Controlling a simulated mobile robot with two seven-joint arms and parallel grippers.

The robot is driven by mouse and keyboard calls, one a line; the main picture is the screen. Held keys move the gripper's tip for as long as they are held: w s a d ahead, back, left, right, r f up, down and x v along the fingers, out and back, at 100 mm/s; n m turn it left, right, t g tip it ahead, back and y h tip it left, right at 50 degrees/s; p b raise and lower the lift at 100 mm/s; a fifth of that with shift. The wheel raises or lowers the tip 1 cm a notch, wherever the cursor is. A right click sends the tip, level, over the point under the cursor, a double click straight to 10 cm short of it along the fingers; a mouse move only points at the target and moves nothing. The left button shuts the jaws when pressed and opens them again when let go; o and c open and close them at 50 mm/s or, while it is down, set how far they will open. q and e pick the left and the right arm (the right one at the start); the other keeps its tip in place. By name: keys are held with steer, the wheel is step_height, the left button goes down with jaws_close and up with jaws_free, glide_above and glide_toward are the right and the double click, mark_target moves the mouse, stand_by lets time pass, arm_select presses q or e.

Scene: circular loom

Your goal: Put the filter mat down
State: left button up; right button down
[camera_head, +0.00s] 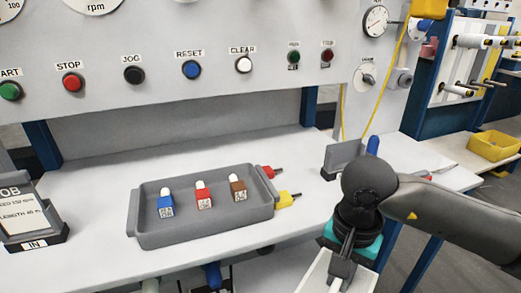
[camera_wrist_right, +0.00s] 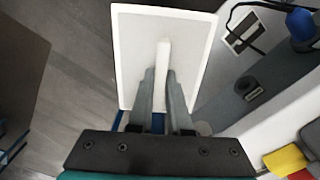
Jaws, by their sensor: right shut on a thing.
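The filter mat (camera_wrist_right: 194,35) is a white-rimmed pale rectangle with a raised white grip bar along its middle. It fills the upper middle of the right wrist view, and its near part is hidden behind my fingers. My right gripper (camera_wrist_right: 162,85) is shut on the bar. In the head view the mat (camera_head: 313,274) shows as a white panel at the bottom edge, partly cut off, beneath my right gripper (camera_head: 341,273). It is held in front of the bench's front edge, low and to the right. My left gripper is not in view.
A grey tray (camera_head: 207,237) with blue, red and brown labelled pieces stands on the white bench (camera_head: 98,262). Red (camera_head: 274,170) and yellow (camera_head: 286,200) things lie beside it. A job card stand (camera_head: 30,221) is at left. Bare bench lies behind the tray. A yellow bin (camera_head: 494,146) is far right.

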steer(key=r+n, duration=0.2)
steer(key=s+d+r+n, duration=0.1)
steer(key=r+n, duration=0.1)
steer(key=r+n+p, duration=0.1)
steer(key=r+n, duration=0.1)
steer(key=n, duration=0.1)
steer(key=shift+s+d, duration=0.2)
steer(key=shift+d, duration=0.1)
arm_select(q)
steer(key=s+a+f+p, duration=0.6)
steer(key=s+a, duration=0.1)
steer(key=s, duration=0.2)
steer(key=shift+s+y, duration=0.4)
arm_select(e)
step_height(320, 180, up, 6)
steer(key=shift+f, duration=0.15)
